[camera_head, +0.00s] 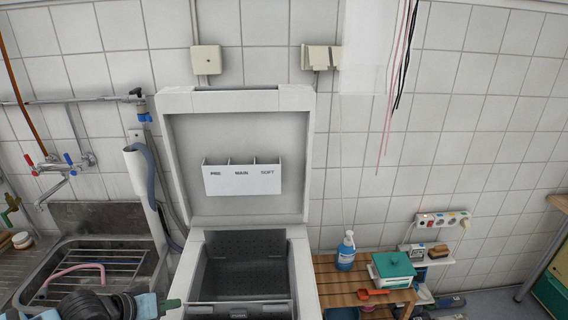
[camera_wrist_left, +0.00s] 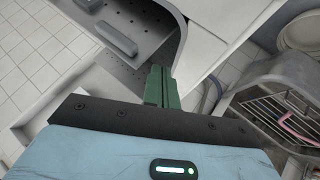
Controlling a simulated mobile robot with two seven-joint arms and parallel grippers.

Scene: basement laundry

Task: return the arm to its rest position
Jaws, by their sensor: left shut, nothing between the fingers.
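My left arm comes in low at the left of the head view, with the left gripper (camera_head: 172,303) at the front left edge of the open top-loading washer (camera_head: 303,265). In the left wrist view the green fingers (camera_wrist_left: 162,87) are together with nothing between them. The washer's lid (camera_head: 240,140) stands raised, with a white compartment tray marked PRE, MAIN and SOFT on its inside. The grey drum opening (camera_head: 243,265) shows below the lid. My right gripper is not in view.
A metal sink (camera_head: 95,222) with a wire rack (camera_head: 105,262) and a pink hose lies at the left. At the right, a wooden bench (camera_head: 345,280) holds a blue bottle (camera_head: 346,252), a green-lidded box (camera_head: 393,266) and an orange scoop (camera_head: 373,293). Cables hang in front of the tiled wall.

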